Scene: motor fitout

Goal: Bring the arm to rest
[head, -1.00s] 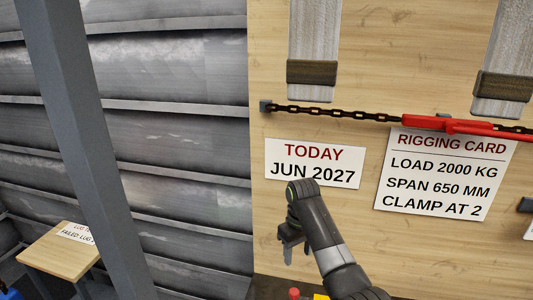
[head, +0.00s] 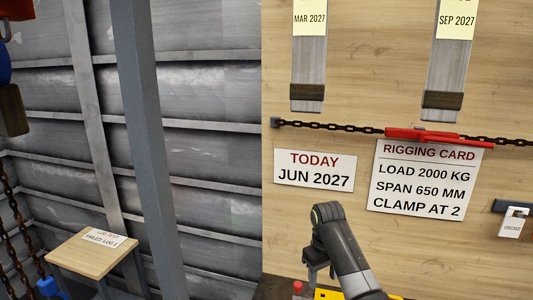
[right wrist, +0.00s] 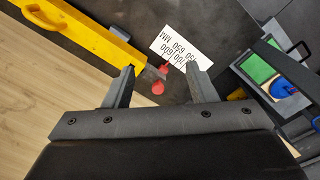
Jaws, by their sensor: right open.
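My right arm comes up from the bottom of the head view, in front of the wooden board. Its gripper (head: 318,272) hangs downward below the TODAY card and looks apart from the board. In the right wrist view the two fingers (right wrist: 160,85) stand wide apart with nothing held between them. Beyond them, lower down, are a small red object (right wrist: 158,87) and a white printed card (right wrist: 182,46) on a dark surface. My left gripper is not in view.
A small wooden table (head: 90,255) stands left. A yellow bar (right wrist: 80,40) lies below the gripper.

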